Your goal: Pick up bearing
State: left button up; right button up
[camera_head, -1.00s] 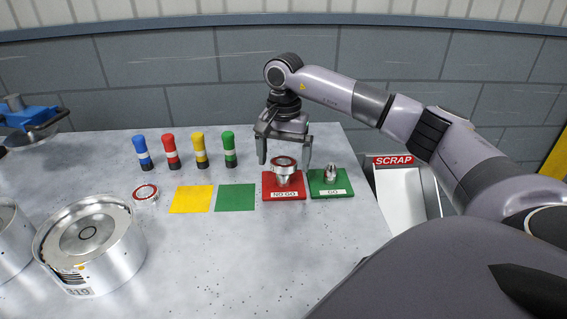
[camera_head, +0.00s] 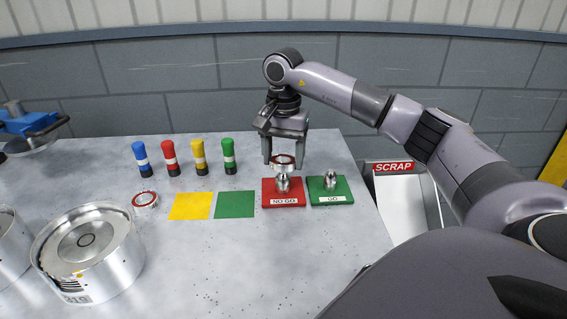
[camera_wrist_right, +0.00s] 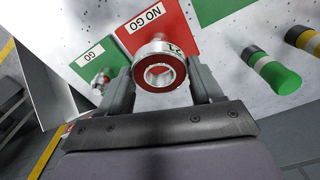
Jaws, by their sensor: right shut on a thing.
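A bearing (camera_head: 284,161) with a red face and silver rim is between the fingers of my right gripper (camera_head: 284,157), just above the gauge peg on the red NO GO block (camera_head: 268,196). My right gripper is shut on it. In the right wrist view the bearing (camera_wrist_right: 160,72) sits between the two fingertips, its bore facing the camera, with the NO GO block (camera_wrist_right: 172,22) behind it. A second bearing (camera_head: 145,199) lies flat on the table at left. My left gripper is not in view.
The green GO block (camera_head: 345,195) with its peg stands right of the red one. Yellow (camera_head: 191,207) and green (camera_head: 235,205) squares lie left. Several coloured cylinders (camera_head: 200,157) stand behind. A SCRAP bin (camera_head: 405,205) is beyond the table's right edge.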

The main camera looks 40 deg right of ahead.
notch_tip(320, 180, up, 18)
jog(key=p, duration=0.4)
jog(key=shift+f, duration=0.2)
jog(key=s+a+f+n, duration=0.2)
jog(key=a+f+n, duration=0.2)
jog(key=a+f, duration=0.2)
jog(key=s+a+f+n, duration=0.2)
jog(key=a+f+n, duration=0.2)
jog(key=a+f, duration=0.3)
jog(key=s+a+f+n, duration=0.2)
jog(key=a+f+n, duration=0.1)
jog(key=a+f, duration=0.3)
jog(key=shift+s+a+f+n, duration=0.25)
jog(key=shift+s+a+n, duration=0.15)
jog(key=shift+a, duration=0.2)
jog(key=shift+r, duration=0.1)
